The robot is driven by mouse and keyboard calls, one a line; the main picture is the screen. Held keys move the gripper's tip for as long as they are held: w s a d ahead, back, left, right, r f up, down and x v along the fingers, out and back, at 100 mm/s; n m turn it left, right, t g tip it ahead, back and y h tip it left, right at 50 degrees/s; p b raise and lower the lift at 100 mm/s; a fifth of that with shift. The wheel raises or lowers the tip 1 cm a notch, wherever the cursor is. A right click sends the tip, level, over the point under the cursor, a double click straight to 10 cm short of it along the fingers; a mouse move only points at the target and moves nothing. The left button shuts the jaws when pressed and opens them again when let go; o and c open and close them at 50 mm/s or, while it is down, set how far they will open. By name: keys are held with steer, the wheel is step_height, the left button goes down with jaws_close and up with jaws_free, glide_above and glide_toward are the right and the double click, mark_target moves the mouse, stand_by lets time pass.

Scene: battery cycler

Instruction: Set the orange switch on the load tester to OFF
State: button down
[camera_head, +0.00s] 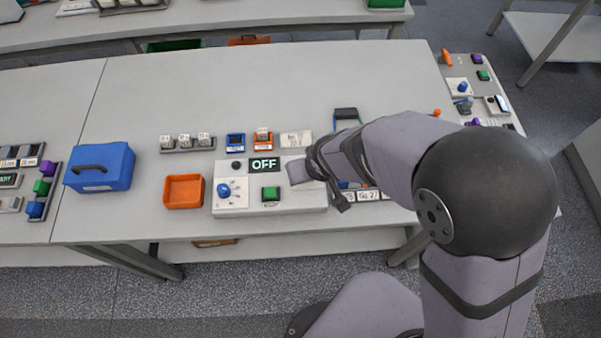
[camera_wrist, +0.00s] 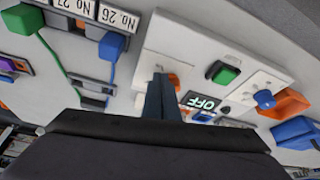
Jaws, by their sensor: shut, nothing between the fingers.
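The load tester (camera_head: 240,203) is a light grey box at the table's front middle, with a display (camera_head: 264,164) reading OFF, a blue knob (camera_head: 224,190) and a green button (camera_head: 270,194). In the wrist view the display (camera_wrist: 201,103) is upside down and reads OFF. The orange switch (camera_wrist: 174,80) shows only as a small orange part on a pale plate, right beside my fingertips. My gripper (camera_wrist: 160,76) is shut and empty, over that plate. I cannot tell whether it touches the switch. In the head view my arm's end hides the switch.
An orange tray (camera_head: 184,191) and a blue case (camera_head: 100,167) stand left of the tester. Several small devices line its back edge, including a blue one (camera_head: 236,142). A green cable (camera_wrist: 57,55) runs beside the tester. The back of the table is clear.

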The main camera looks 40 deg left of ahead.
steer(key=shift+s+a, duration=0.1)
steer(key=shift+a, duration=0.15)
steer(key=shift+s+a+r+b, duration=0.2)
steer(key=shift+a+b, duration=0.15)
steer(key=shift+b, duration=0.1)
steer(key=shift+a, duration=0.1)
steer(key=shift+s+d+f+b, duration=0.1)
steer(key=shift+s+d+b, duration=0.2)
steer(key=shift+d, duration=0.25)
steer(key=d, duration=0.1)
steer(key=s+d, duration=0.1)
steer(key=d, duration=0.1)
steer(key=shift+s+d+r+b, duration=0.2)
steer(key=shift+d+r+b, duration=0.15)
steer(key=shift+r, duration=0.05)
steer(key=v, duration=0.9)
steer(key=shift+w+d+b, duration=0.15)
steer(key=shift+d+b, duration=0.05)
steer(key=shift+b, duration=0.2)
